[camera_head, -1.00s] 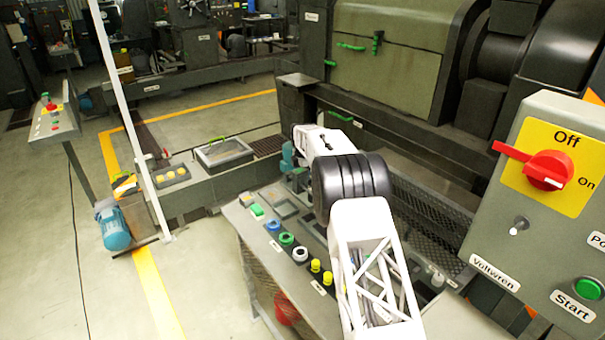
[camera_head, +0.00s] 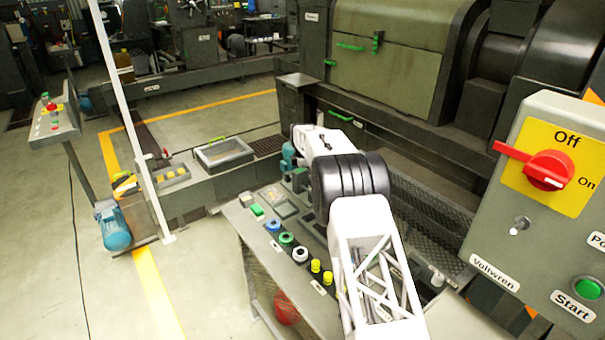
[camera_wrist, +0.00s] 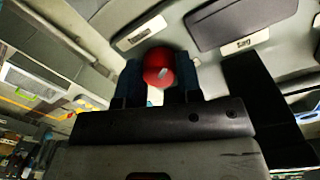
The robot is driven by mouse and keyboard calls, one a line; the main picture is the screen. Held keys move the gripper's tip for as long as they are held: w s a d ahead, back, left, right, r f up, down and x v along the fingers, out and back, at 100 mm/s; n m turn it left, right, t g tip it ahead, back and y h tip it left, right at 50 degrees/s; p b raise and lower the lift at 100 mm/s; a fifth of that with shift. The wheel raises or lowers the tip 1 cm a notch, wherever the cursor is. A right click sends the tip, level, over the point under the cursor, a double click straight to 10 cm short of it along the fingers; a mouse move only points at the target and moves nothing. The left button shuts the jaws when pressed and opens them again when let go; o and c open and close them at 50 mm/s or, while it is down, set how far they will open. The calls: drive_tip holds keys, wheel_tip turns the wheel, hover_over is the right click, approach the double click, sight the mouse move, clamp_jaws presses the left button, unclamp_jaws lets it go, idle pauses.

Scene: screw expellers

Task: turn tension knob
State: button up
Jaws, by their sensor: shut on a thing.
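In the head view, my white and black arm reaches over the control desk (camera_head: 262,243), and the red knob cannot be made out there.
The desk holds several coloured buttons, including a green one (camera_head: 287,239) and a yellow one (camera_head: 316,265). A grey control box with a red Off/On switch (camera_head: 548,170) stands close on the right. A white pole (camera_head: 128,120) rises at the left. Open floor lies at the left.

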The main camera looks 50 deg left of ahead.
drive_tip(key=shift+m, duration=0.3)
drive_tip(key=o, duration=0.6)
drive_tip(key=shift+o, duration=0.2)
drive_tip(key=shift+r, duration=0.2)
drive_tip(key=shift+d+r, duration=0.15)
drive_tip(key=shift+r, duration=3.6)
